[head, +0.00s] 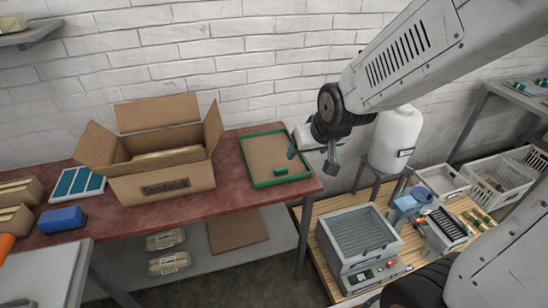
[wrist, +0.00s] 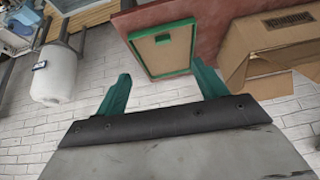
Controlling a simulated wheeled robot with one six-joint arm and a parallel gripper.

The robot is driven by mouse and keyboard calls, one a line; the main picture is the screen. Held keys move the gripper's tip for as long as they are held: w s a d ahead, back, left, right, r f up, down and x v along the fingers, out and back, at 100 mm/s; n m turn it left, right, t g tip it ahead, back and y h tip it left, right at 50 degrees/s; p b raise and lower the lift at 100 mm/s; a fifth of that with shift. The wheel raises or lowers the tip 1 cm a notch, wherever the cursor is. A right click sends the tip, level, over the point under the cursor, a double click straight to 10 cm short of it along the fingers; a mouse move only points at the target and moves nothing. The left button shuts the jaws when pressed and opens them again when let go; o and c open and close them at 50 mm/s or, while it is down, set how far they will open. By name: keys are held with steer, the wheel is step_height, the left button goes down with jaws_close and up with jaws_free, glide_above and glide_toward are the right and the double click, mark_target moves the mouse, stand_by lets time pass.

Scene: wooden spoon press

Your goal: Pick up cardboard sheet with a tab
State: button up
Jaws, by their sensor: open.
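A brown cardboard sheet (head: 270,157) lies inside a green-rimmed tray (head: 247,163) at the right end of the red table. A small green tab (head: 281,171) shows near its front edge. In the wrist view the sheet (wrist: 160,53) and its tab (wrist: 163,38) appear ahead, between and beyond the fingers. My gripper (head: 312,159) is open and empty, near the tray's right side in the head view. The green fingers are spread apart in the wrist view (wrist: 161,77), and nothing is between them. How high the gripper is over the table is hard to tell.
An open cardboard box (head: 165,185) stands left of the tray. Another flat brown sheet (head: 238,232) lies on the shelf below. A white canister (head: 395,138) stands close to my arm on the right. A grey machine (head: 355,245) sits on the low wooden table. A brick wall is behind.

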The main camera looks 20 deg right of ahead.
steer(key=w+a+f+t, duration=0.1)
steer(key=w+f+t, duration=0.3)
steer(key=w+f, duration=0.55)
steer(key=t, duration=0.3)
glide_toward(282, 169)
steer(key=shift+w+a+f, duration=0.4)
steer(key=shift+w+f, duration=0.4)
steer(key=x, duration=0.7)
steer(key=shift+w+d+r, duration=0.2)
steer(key=shift+w+d, duration=0.05)
steer(key=shift+w, duration=0.2)
steer(key=c, duration=1.1)
